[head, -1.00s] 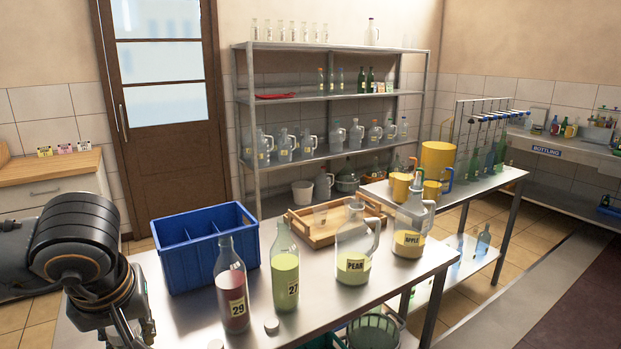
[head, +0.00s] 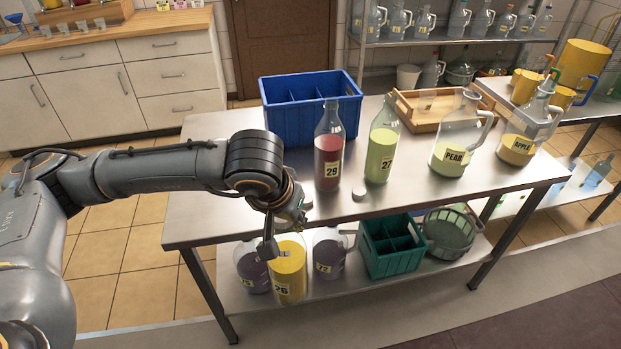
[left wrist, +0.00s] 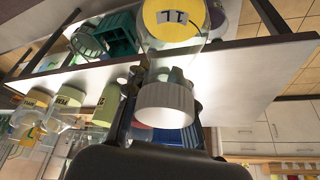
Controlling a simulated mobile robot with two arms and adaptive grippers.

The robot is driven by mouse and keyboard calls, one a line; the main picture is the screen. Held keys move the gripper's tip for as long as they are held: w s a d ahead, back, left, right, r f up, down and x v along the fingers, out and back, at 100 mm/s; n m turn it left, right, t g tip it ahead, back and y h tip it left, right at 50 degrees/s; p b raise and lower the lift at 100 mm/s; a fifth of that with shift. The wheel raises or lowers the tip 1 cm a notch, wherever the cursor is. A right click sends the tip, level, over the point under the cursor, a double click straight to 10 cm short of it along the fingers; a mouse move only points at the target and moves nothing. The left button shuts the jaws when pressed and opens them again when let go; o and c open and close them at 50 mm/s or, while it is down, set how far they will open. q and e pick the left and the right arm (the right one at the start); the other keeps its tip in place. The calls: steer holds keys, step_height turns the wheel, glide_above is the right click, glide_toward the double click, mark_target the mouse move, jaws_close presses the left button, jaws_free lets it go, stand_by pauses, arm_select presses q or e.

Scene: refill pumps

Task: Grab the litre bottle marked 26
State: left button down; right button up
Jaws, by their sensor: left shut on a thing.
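The litre bottle marked 26 (head: 291,268), with yellow contents, stands upright at the front of the lower shelf (head: 340,297). Whether it touches the shelf is unclear. My left gripper (head: 268,246) reaches down past the table's front edge and is shut at the bottle's upper part. In the left wrist view the yellow bottle (left wrist: 168,32) is at the top, its label partly readable. A white ribbed cap (left wrist: 165,104) faces the camera, with the gripper fingers around the neck behind it. My right gripper is not in view.
Purple bottles (head: 251,270) and (head: 328,255) flank bottle 26 closely. A green crate (head: 392,262) and a basket (head: 452,240) are further right. The tabletop (head: 225,190) above holds bottles 29 (head: 328,165) and 27 (head: 380,150), jugs and a blue crate (head: 300,125).

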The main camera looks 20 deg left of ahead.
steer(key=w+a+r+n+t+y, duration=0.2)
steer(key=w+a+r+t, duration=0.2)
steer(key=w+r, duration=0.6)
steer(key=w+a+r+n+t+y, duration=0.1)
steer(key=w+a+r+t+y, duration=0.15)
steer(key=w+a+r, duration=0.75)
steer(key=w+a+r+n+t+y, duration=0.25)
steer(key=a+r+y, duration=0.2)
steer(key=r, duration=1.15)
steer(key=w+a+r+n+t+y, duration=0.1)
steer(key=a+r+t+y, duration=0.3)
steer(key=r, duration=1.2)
arm_select(q)
steer(key=s+d+r+m+h, duration=0.1)
steer(key=s+d+r+m, duration=0.1)
steer(key=d, duration=0.4)
steer(key=s+d+r+m+g+h, duration=0.1)
steer(key=d+r+m, duration=0.4)
steer(key=d, duration=0.1)
steer(key=shift+s+d+h, duration=0.35)
steer(key=shift+s+h, duration=0.05)
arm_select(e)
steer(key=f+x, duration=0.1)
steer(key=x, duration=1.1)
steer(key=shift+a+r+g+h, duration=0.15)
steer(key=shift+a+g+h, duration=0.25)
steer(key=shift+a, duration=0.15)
